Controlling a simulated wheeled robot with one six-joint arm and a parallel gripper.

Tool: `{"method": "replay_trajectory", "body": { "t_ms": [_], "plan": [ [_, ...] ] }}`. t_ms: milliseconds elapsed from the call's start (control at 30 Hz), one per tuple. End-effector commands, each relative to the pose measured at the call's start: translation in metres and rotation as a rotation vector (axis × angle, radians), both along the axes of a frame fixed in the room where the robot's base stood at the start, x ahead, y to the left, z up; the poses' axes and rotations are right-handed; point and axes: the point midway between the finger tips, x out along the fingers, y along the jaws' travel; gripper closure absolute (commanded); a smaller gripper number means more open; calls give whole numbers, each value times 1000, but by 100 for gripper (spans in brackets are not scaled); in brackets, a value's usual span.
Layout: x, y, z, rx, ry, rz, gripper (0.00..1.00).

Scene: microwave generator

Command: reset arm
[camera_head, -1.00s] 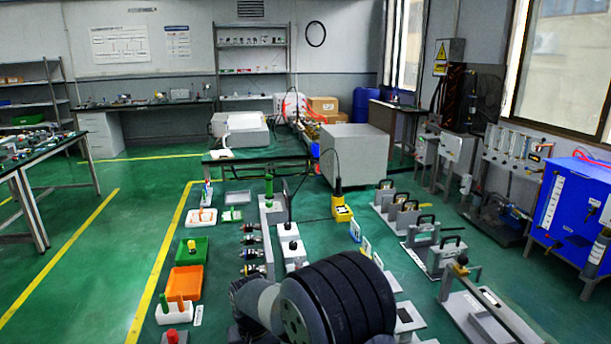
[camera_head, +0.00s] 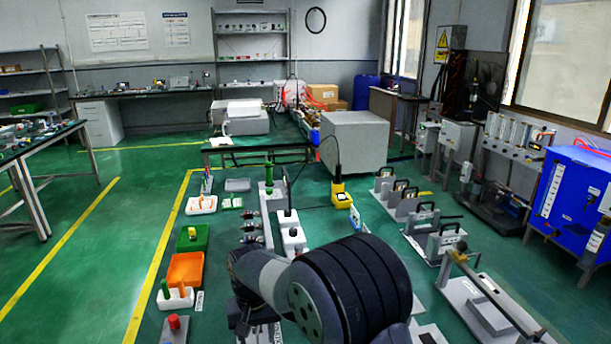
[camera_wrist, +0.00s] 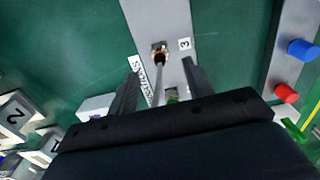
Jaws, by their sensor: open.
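My arm (camera_head: 345,290) fills the lower middle of the head view, bent over the floor fixtures. Its gripper is hidden there. In the wrist view my gripper (camera_wrist: 161,80) is open, with its two dark fingers apart. Between and beyond the fingers is a grey plate (camera_wrist: 150,25) with a small lever-like part (camera_wrist: 160,55) and labels, one reading 3. Nothing is visibly held. I cannot tell whether a finger touches the plate.
A grey panel with a blue knob (camera_wrist: 300,49) and a red knob (camera_wrist: 286,93) lies right in the wrist view. In the head view, an orange tray (camera_head: 185,270), a green tray (camera_head: 193,237) and a yellow device (camera_head: 341,196) stand nearby. Open green floor lies left.

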Motion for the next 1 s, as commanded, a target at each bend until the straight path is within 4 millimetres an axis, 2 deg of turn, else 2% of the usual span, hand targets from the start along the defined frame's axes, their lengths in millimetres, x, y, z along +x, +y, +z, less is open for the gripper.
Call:
{"method": "replay_trajectory", "body": {
  "t_ms": [200,267,300,333,400,633,833,1000],
  "plan": [
    [-1,-1,-46,-3,5,0,52],
    [0,0,-27,1,-2,0,52],
    [0,0,-32,1,-2,0,52],
    [0,0,-19,2,-3,-4,52],
    [0,0,-7,1,-2,-10,52],
    [0,0,27,0,-1,-30,52],
    [11,-7,27,0,0,-35,52],
    [13,-8,27,0,0,-33,52]
  ]
}}
